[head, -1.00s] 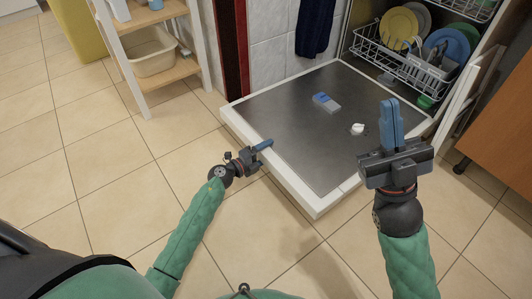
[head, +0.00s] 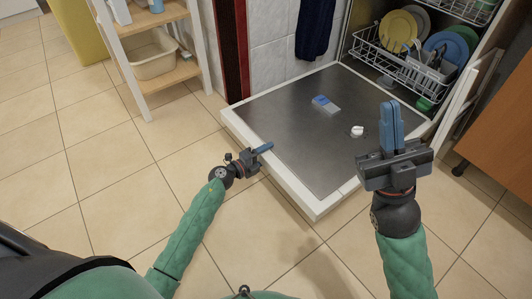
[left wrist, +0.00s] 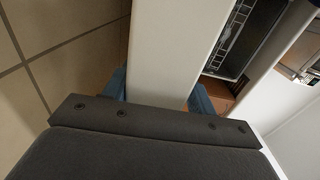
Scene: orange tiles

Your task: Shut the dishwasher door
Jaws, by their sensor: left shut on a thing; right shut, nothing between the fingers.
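The dishwasher door (head: 290,155) is folded down, open and about level, with its steel inner face up and a white rim. My left gripper (head: 262,149) is at the door's left front edge, shut on it. In the left wrist view the white door edge (left wrist: 172,50) runs between the two blue fingers of my left gripper (left wrist: 158,92). My right gripper (head: 391,124) is shut and empty, its blue fingers together, pointing up and seen in front of the door's right part.
The dishwasher's lower rack (head: 400,62) holds several plates and stands inside the opening. A wooden shelf (head: 165,75) with a beige basin (head: 153,58) stands at upper left. An orange cabinet (head: 503,120) is at right. The tiled floor (head: 110,190) left of the door is clear.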

